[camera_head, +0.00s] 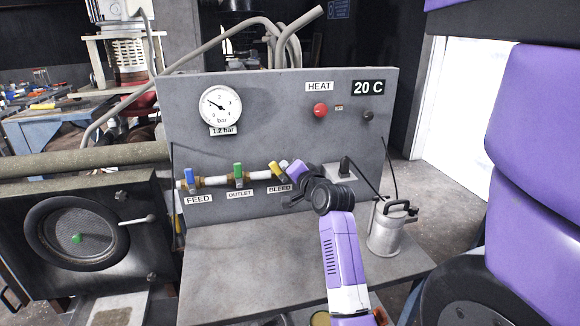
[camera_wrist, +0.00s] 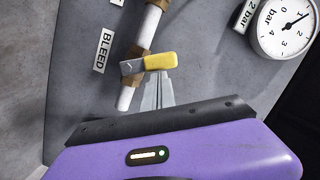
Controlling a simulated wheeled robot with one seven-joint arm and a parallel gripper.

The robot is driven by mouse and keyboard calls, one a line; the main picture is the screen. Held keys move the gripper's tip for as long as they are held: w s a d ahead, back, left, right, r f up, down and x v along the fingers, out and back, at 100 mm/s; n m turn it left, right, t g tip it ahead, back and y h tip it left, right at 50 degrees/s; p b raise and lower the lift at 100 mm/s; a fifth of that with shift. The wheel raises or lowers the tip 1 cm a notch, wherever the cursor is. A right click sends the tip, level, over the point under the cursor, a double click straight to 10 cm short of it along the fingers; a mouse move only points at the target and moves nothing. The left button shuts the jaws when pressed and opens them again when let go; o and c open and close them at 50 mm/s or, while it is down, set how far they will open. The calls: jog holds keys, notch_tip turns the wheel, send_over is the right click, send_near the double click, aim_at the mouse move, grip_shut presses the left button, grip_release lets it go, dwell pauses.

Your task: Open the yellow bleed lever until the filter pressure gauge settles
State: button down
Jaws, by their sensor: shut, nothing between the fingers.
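The yellow bleed lever (camera_head: 273,168) is on the pipe at the right end of the valve row, above the BLEED label. It also shows in the wrist view (camera_wrist: 160,61), lying crosswise to the pipe. My gripper (camera_head: 284,164) is at the lever's right side. In the wrist view its fingers (camera_wrist: 156,80) are shut together and empty, with their tips at the lever's edge; whether they touch it I cannot tell.
A blue FEED lever (camera_head: 190,176) and a green OUTLET lever (camera_head: 238,171) stand on the same pipe to the left. A red button (camera_head: 320,110) is under the HEAT label. A metal can (camera_head: 386,228) stands right of my arm. The shelf's left part (camera_head: 230,270) is clear.

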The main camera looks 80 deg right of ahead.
jog(key=w+n+p, duration=0.1)
jog(key=n, duration=0.1)
jog(key=w+a+n+g+p, duration=0.1)
jog(key=n, duration=0.1)
jog(key=shift+w+a+f, duration=0.1)
jog(key=shift+f, duration=0.05)
jog(key=shift+w+a+f+n+g+p, duration=0.15)
jog(key=shift+w+f+n+g+p, duration=0.25)
jog(key=shift+n, duration=0.4)
jog(key=shift+w+a+f+n+g+p, duration=0.15)
jog(key=shift+w+f+n+g+p, duration=0.1)
jog(key=shift+n+g, duration=0.4)
jog(key=shift+n, duration=0.25)
